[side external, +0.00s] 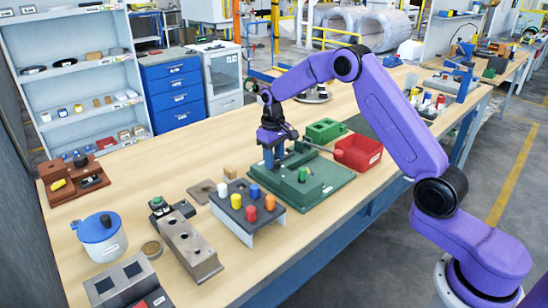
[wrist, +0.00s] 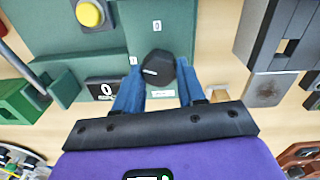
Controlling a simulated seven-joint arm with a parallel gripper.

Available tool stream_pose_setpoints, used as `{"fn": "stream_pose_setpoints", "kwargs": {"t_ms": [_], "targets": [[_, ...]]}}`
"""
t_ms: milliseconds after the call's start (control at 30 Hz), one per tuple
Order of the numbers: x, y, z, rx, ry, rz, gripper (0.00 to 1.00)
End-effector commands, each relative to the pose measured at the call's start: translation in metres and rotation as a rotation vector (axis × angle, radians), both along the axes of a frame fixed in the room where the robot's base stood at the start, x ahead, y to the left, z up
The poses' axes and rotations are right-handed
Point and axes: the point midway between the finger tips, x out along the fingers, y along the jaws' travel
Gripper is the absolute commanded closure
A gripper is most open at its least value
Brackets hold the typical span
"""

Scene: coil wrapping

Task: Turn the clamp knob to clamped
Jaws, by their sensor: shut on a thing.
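The clamp knob (wrist: 158,69) is dark and faceted, on the flat green fixture (wrist: 178,25). It also carries a small pale mark. In the wrist view my gripper (wrist: 158,82) has its two blue fingers on either side of the knob, shut on it. Small white labels (wrist: 157,26) stand on the green plate near the knob, too small to read surely. In the side view my gripper (side external: 272,160) points down at the left end of the green fixture (side external: 325,186); the knob is hidden there.
A grey stand with coloured pegs (side external: 246,212) is in front, left. A metal rod (side external: 322,149) lies near the gripper.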

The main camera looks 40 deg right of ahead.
Motion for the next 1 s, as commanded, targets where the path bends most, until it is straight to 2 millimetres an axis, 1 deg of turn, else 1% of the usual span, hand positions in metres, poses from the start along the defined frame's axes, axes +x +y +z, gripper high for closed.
{"fn": "stream_pose_setpoints", "kwargs": {"t_ms": [200,500,700,1000], "targets": [[0.0,0.0,0.0013,-0.001,-0.001,0.173,0.91],[0.0,0.0005,0.0014,-0.001,-0.002,0.329,0.91],[0.0,0.0006,0.0015,-0.001,-0.002,0.375,0.91],[0.0001,0.0008,0.0016,-0.002,-0.003,0.388,0.91]]}}
